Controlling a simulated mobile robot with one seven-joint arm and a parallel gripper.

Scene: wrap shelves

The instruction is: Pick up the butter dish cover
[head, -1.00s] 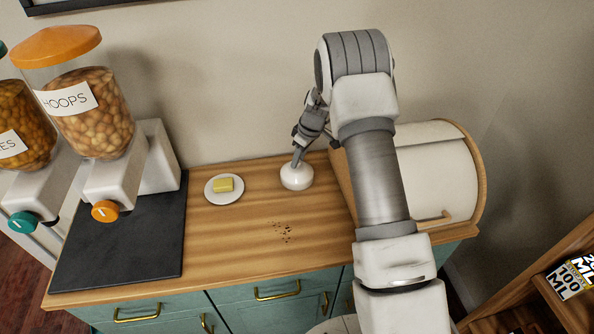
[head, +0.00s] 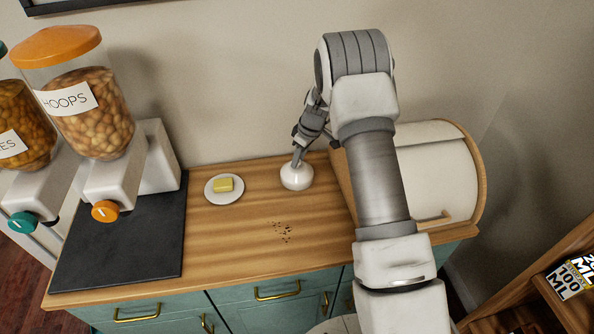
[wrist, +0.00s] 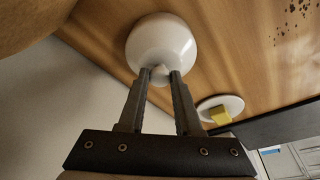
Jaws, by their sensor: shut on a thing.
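The butter dish cover (head: 297,178) is a white dome with a small knob, on or just above the wooden counter to the right of the butter plate. In the wrist view the cover (wrist: 162,42) shows its knob between my fingertips. My gripper (head: 298,160) is shut on that knob from above; it also shows in the wrist view (wrist: 160,73). The butter (head: 223,184) lies uncovered on a white plate (head: 210,196). Whether a gap lies under the cover is hard to tell.
A bread box (head: 437,170) stands close on the right of my gripper. Cereal dispensers (head: 90,115) stand on a dark mat (head: 120,250) at the left. Dark crumbs (head: 282,232) lie on the counter (head: 230,245) in front. The wall is close behind.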

